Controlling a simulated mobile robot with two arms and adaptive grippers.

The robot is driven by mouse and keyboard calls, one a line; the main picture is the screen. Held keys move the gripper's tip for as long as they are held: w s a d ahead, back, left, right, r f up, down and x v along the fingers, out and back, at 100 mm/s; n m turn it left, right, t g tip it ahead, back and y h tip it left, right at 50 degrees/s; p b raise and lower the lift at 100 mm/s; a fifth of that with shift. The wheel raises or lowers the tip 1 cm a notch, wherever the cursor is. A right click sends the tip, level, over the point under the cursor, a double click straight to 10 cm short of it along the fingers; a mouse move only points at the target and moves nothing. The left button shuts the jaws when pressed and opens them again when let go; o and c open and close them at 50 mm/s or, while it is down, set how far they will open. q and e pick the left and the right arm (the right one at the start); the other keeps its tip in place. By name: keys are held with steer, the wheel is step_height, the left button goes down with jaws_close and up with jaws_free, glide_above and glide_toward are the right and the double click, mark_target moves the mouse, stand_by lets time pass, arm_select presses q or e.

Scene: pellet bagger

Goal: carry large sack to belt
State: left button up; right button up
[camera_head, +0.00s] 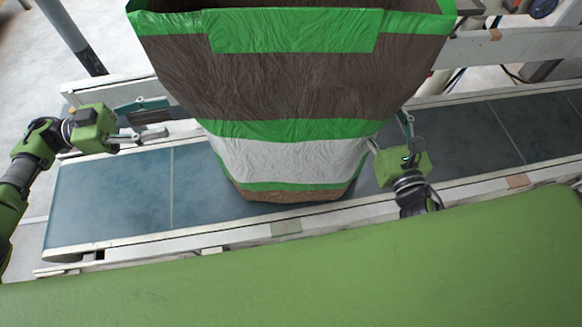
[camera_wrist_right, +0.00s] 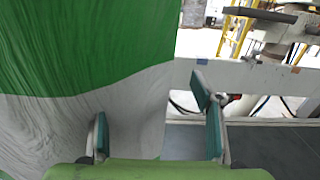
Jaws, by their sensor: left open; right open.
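The large sack (camera_head: 290,90) is brown, green and white with an open top. It stands upright, its bottom over the dark blue belt (camera_head: 110,195) in the head view. The sack also fills the left of the right wrist view (camera_wrist_right: 75,60). My left gripper (camera_head: 158,120) is open and empty, left of the sack and apart from it. My right gripper (camera_head: 388,130) is open at the sack's right side, close to its lower part. In the right wrist view one finger is in front of the sack and the other is over the belt; contact is unclear.
Pale rails (camera_head: 220,237) run along both sides of the belt. The belt is bare left and right of the sack. A yellow frame (camera_wrist_right: 236,30) and machinery stand beyond the belt in the right wrist view.

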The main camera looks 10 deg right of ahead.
steer(key=s, duration=0.5)
steer(key=shift+s+f, duration=0.15)
steer(key=shift+s, duration=0.6)
steer(key=shift+d, duration=0.1)
steer(key=shift+d, duration=0.1)
steer(key=shift+s+d+r, duration=0.1)
steer(key=shift+s+d, duration=0.3)
steer(key=shift+d, duration=0.5)
steer(key=shift+s+d+r, duration=0.1)
steer(key=shift+s+d, duration=0.35)
steer(key=shift+d, duration=0.45)
steer(key=shift+s+d, duration=0.4)
steer(key=shift+d, duration=0.5)
